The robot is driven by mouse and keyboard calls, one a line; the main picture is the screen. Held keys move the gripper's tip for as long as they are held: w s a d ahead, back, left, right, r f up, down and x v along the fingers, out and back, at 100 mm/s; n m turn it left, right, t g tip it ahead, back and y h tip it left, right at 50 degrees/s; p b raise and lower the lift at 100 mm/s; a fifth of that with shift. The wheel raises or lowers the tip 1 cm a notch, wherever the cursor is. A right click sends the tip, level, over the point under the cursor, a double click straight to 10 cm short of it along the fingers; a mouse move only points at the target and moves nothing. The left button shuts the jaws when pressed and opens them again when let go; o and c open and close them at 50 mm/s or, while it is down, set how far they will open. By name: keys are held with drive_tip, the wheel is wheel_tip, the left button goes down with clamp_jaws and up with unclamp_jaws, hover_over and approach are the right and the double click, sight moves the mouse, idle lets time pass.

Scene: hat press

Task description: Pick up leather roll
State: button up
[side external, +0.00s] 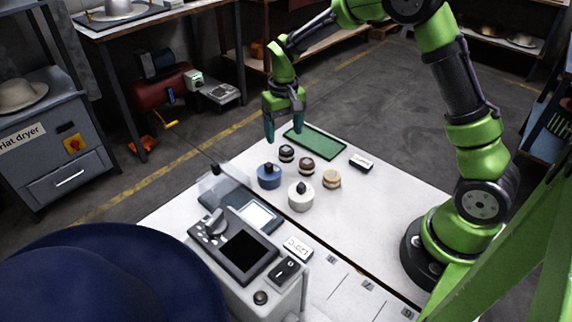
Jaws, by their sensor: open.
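Several small round items sit on the white table. They are a dark one with a pale band (286,153), a brown and dark one (306,166), and a tan, coil-like one (331,179). The tan or brown one may be the leather roll; I cannot tell which at this size. My gripper (283,131) is open and points down near the table's far left edge. It is behind and to the left of the round items, with nothing visible between its fingers. It appears to be above the table and apart from them.
A blue lidded pot (269,176) and a white one (301,196) stand close in front of the round items. A green tray (314,142) lies behind them, and a small black-and-white box (361,162) is to the right. A control panel (236,247) is nearer the camera.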

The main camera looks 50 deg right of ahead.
sight(286, 149)
drive_tip(key=f, duration=0.5)
drive_tip(key=shift+s+d, duration=0.1)
drive_tip(key=shift+s, duration=0.15)
drive_tip(key=shift+c, duration=0.5)
drive_tip(key=c, duration=1)
drive_tip(key=shift+r, duration=0.1)
drive_tip(key=shift+c, duration=0.2)
